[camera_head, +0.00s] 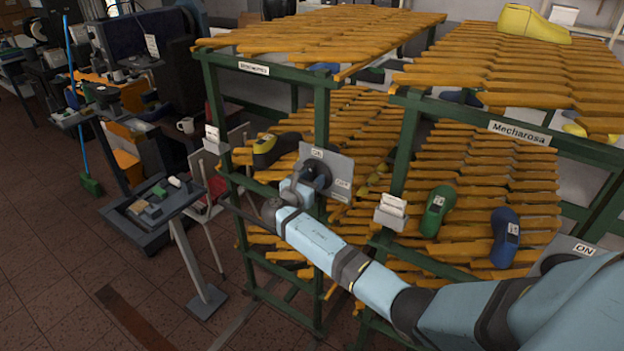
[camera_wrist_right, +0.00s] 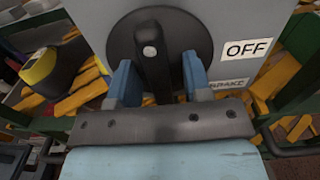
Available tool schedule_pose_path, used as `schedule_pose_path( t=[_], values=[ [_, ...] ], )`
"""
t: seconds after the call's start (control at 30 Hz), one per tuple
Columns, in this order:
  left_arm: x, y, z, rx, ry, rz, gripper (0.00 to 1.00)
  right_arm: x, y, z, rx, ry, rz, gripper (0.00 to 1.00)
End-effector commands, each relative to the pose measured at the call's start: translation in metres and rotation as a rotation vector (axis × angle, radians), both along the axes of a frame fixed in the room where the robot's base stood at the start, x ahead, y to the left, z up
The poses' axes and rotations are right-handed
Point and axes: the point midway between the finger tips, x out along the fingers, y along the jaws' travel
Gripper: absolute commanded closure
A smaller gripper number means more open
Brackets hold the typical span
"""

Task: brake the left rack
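The left rack (camera_head: 322,118) is a green frame with orange slatted shelves. A grey brake panel (camera_head: 340,165) on its front carries an ON label at the top and an OFF label at the right. A round black knob (camera_head: 318,174) with a raised bar handle (camera_wrist_right: 152,55) sits on the panel. My right gripper (camera_head: 303,184) is at the knob. In the right wrist view its two blue fingers (camera_wrist_right: 158,82) stand either side of the handle, with a visible gap at least on the right. The BRAKE label is partly hidden. My left gripper is not in view.
A second rack (camera_head: 402,150) labelled Mecharosa stands close at the right, holding green (camera_head: 437,212) and blue (camera_head: 505,238) lasts. A black-and-yellow last (camera_head: 274,149) lies on the left rack's shelf beside the panel. A small grey stand (camera_head: 152,207) is at the left.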

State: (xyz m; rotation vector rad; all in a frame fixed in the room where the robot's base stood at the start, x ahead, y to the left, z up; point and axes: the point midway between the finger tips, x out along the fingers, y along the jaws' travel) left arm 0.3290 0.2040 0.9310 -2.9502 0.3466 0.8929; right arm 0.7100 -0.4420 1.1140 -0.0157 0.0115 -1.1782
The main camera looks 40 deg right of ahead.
Motion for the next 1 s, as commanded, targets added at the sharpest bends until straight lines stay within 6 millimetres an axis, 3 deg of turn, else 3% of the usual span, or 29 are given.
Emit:
schedule_pose_path(
  t=[0.37, 0.47, 0.8, 1.0],
  values=[
    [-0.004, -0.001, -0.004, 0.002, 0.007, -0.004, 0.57, -0.002, 0.006, -0.001, 0.001, -0.003, 0.001, 0.54],
    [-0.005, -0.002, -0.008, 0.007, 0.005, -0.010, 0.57, -0.008, 0.019, -0.002, 0.002, -0.004, 0.002, 0.54],
    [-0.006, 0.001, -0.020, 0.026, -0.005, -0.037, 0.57, -0.037, 0.090, -0.002, 0.003, -0.003, 0.003, 0.54],
    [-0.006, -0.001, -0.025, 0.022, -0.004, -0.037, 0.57, -0.049, 0.118, -0.001, 0.002, -0.001, 0.000, 0.54]
  ],
)
